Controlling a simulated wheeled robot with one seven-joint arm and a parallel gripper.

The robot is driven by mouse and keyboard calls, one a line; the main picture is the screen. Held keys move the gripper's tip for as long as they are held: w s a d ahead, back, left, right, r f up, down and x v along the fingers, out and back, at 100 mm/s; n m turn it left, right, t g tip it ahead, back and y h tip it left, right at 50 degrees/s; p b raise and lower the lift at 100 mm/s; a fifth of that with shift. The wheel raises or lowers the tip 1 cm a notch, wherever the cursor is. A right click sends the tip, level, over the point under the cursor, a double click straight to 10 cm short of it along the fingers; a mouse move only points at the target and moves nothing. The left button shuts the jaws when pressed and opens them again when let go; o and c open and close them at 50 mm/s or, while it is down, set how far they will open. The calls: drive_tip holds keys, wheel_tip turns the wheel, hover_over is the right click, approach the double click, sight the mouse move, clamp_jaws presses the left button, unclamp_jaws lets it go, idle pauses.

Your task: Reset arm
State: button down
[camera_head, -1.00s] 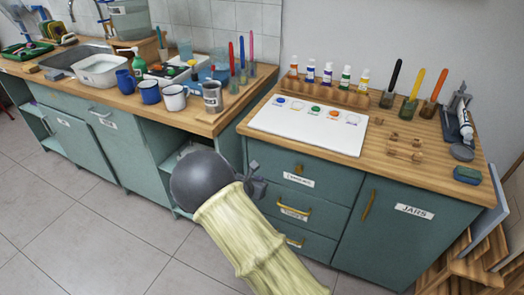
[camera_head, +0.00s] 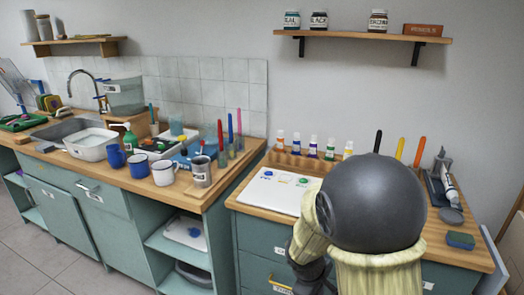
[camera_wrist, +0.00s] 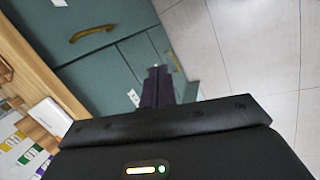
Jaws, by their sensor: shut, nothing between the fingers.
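My gripper (camera_wrist: 160,75) is shut and empty in the wrist view, its dark fingertips together in front of the teal drawer fronts. In the head view only dark parts near the end of my arm show low in the middle, and my fingertips cannot be made out. My arm, with its large dark round joint and pale yellow sleeve, covers part of the right counter. Nothing is held.
The right wooden counter (camera_head: 460,250) carries a white palette (camera_head: 268,192), paint bottles and a blue-green sponge (camera_head: 460,240). The left counter holds mugs, a steel can (camera_head: 201,171) and a white basin (camera_head: 90,144). A wall shelf (camera_head: 345,35) hangs above. Floor is open at lower left.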

drive_tip(key=s+d+r+m+y, duration=0.1)
drive_tip(key=s+r+m+y, duration=0.3)
drive_tip(key=s+m, duration=0.6)
wheel_tip(320, 180, up, 17)
drive_tip(key=p, duration=1.6)
drive_tip(key=shift+w+h, duration=0.2)
drive_tip(key=shift+h, duration=0.1)
